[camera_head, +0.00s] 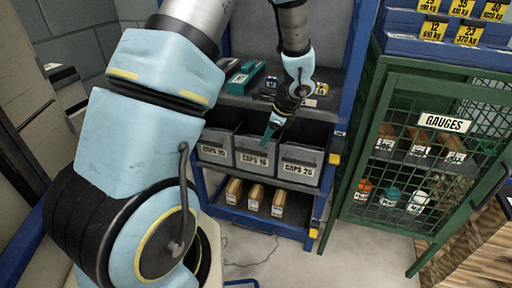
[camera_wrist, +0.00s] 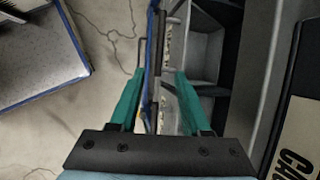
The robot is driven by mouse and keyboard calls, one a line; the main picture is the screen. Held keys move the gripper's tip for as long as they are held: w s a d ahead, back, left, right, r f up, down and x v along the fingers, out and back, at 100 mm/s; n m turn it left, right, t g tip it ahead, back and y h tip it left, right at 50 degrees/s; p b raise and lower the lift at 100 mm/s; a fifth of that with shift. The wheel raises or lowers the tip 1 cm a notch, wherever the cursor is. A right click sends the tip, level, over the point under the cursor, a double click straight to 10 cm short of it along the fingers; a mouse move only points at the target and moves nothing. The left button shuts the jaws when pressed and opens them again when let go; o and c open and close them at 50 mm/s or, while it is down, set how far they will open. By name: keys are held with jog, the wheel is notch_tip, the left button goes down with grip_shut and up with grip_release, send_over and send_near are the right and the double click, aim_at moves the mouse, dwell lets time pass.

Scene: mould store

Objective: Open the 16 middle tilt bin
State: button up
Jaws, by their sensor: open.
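The middle tilt bin (camera_head: 250,161), a grey bin labelled CAPS 16, sits in a row of three on the blue shelf rack in the head view. Its front looks roughly in line with its neighbours. My gripper (camera_head: 271,133) points down at the upper edge of this bin; whether it touches cannot be told. In the wrist view my gripper (camera_wrist: 159,78) has its two teal fingers wide apart, with nothing clearly held between them.
A left bin (camera_head: 214,149) and the CAPS 25 bin (camera_head: 299,168) flank the middle one. Small boxes (camera_head: 255,197) stand on the shelf below. A green mesh GAUGES cabinet (camera_head: 445,123) stands at right. Bare floor (camera_head: 280,262) lies in front of the rack.

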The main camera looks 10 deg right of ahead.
aim_at(259, 154)
jog(key=b+x, duration=0.1)
jog(key=x, duration=0.6)
jog(key=shift+w+a+f, duration=0.1)
jog(key=shift+f, duration=0.2)
grip_shut()
dwell(1.1)
